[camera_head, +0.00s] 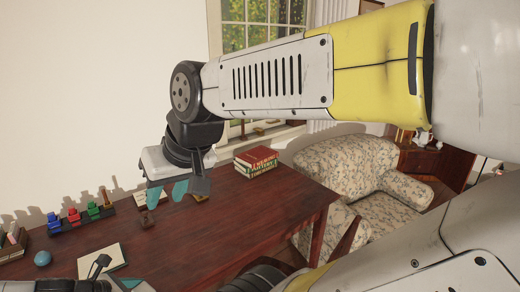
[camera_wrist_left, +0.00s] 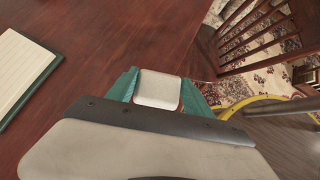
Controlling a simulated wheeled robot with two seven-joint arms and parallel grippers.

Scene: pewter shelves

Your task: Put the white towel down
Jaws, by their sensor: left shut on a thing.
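The white towel (camera_wrist_left: 158,89) shows in the left wrist view as a small pale square with rounded corners. My left gripper (camera_wrist_left: 160,92) is shut on it, with a teal fingertip on either side. The towel is over the dark red-brown table (camera_wrist_left: 95,35), near its edge; I cannot tell whether it touches the top. In the head view the left gripper is only partly seen at the bottom left, and the towel cannot be made out there. My right gripper (camera_head: 167,194) hangs over the table with its teal fingertips apart, open and empty.
A notebook (camera_head: 101,260) lies on the table (camera_head: 225,225), near a blue ball (camera_head: 42,258) and a rack of coloured items (camera_head: 80,217). Stacked books (camera_head: 256,162) stand at the back. A chair (camera_wrist_left: 265,40) is beyond the edge. The table's middle is clear.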

